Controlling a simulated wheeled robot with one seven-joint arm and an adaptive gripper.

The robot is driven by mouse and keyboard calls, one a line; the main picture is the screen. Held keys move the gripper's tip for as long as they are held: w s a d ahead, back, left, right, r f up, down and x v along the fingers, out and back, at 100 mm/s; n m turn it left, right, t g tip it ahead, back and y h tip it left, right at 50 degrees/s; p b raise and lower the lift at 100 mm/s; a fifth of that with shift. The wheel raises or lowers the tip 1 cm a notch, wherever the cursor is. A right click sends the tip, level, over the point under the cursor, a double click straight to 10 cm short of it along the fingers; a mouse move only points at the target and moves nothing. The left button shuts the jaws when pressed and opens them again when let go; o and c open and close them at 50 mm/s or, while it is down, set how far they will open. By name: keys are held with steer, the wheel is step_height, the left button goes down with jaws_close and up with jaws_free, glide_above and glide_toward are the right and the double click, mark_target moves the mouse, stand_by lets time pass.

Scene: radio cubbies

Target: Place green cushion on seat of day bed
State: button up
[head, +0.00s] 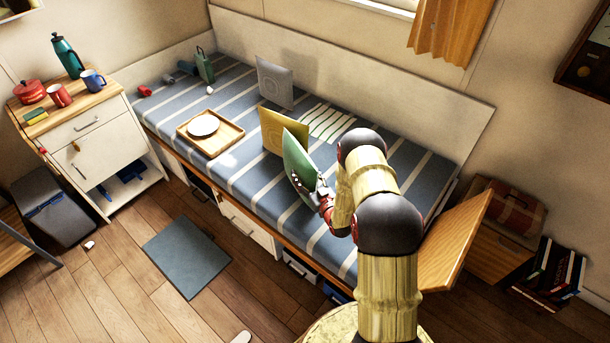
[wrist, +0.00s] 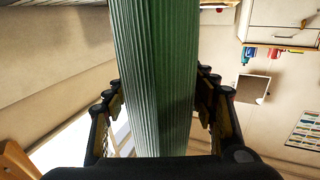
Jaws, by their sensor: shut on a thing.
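The green cushion (head: 297,160) stands on edge, slightly tilted, over the front part of the day bed in the head view. My gripper (head: 325,197) is shut on its right-hand side. In the wrist view the ribbed green cushion (wrist: 155,75) fills the space between the two fingers of my gripper (wrist: 160,115). The day bed (head: 240,183) has a blue seat with pale stripes. I cannot tell whether the cushion's lower edge touches the seat. My arm hides part of the seat to the right.
A yellow cushion (head: 272,133) stands just behind the green one, and a grey cushion (head: 274,82) stands farther back. A wooden tray (head: 232,142) with a white plate (head: 203,125) lies to the left. A green lantern-like object (head: 205,67) stands at the far left end.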

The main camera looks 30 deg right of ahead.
steer(key=o, duration=1.4)
steer(key=shift+f, duration=0.1)
